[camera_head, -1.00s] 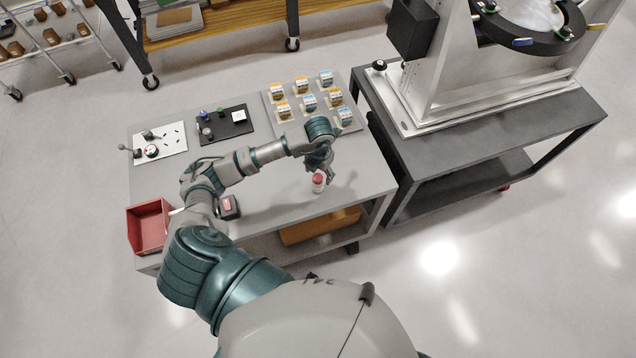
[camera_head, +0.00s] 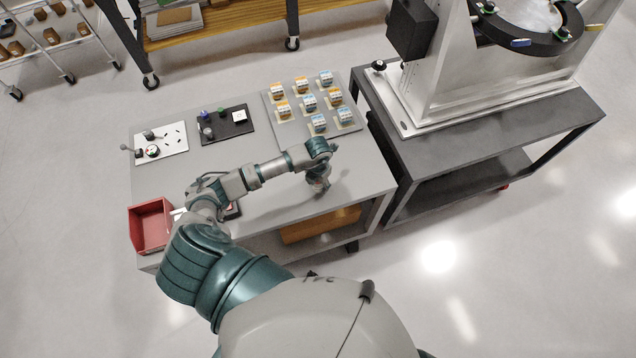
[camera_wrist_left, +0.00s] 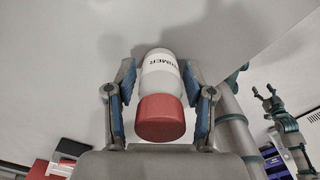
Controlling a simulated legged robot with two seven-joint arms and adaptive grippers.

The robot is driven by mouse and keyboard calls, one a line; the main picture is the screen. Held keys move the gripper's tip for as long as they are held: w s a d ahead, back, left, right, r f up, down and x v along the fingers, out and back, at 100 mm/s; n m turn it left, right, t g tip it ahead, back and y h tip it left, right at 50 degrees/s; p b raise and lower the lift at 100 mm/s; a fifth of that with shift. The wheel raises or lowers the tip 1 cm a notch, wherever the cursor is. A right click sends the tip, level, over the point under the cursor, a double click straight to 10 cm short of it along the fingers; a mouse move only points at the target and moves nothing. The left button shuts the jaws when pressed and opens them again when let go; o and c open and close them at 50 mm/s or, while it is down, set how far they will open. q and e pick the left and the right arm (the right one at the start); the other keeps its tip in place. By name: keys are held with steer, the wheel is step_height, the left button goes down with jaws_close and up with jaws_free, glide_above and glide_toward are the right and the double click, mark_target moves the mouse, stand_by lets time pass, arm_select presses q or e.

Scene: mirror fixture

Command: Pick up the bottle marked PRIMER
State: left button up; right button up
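The bottle marked PRIMER (camera_wrist_left: 160,75) is white with a red cap, and its lettering is partly readable in the left wrist view. It stands on the grey table (camera_head: 270,215). My left gripper (camera_head: 320,186) is over it near the table's front right and hides most of it in the head view. In the left wrist view the two fingers of my left gripper (camera_wrist_left: 161,92) are spread on either side of the bottle, with a visible gap at each side.
A red bin (camera_head: 150,228) sits at the table's left front. A white plate (camera_head: 172,137), a black plate (camera_head: 236,128) and a panel with several blue and orange blocks (camera_head: 290,130) lie at the back. A darker cart (camera_head: 440,155) stands right.

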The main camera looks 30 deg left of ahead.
arm_select(q)
steer(key=c, duration=0.7)
steer(key=shift+r, duration=0.1)
